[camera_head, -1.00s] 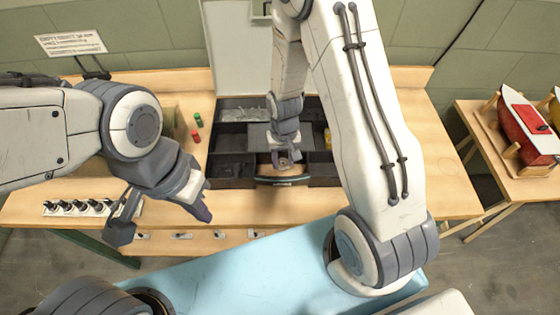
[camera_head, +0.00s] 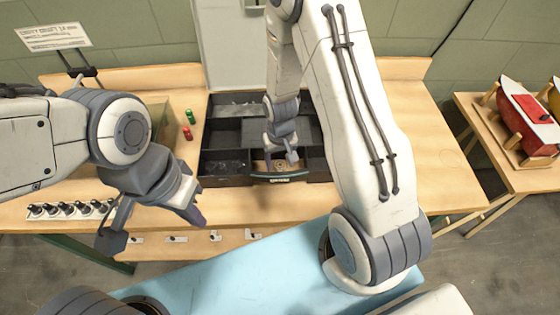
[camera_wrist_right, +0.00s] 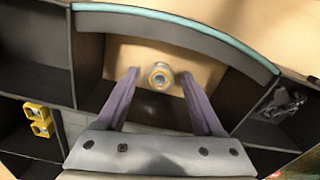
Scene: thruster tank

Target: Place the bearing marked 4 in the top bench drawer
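A small ring-shaped bearing (camera_wrist_right: 160,76), silver and brass, shows in the right wrist view on the tan floor of the front middle compartment of a dark divided tray (camera_head: 222,182). Its number cannot be read. My right gripper (camera_head: 281,160) is over that compartment; its two purple fingers (camera_wrist_right: 159,73) are apart, with the bearing framed between their tips and no finger visibly touching it. My left gripper (camera_head: 152,226) is spread open and empty above the front left of the bench (camera_head: 400,150). I cannot make out which part is the top bench drawer.
Yellow parts (camera_wrist_right: 38,120) and dark pieces (camera_wrist_right: 280,103) lie in neighbouring compartments. Red (camera_head: 187,132) and green (camera_head: 189,116) items stand left of the tray. A row of dark knobs (camera_head: 66,208) lies front left. A model boat (camera_head: 530,118) is on the right side table.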

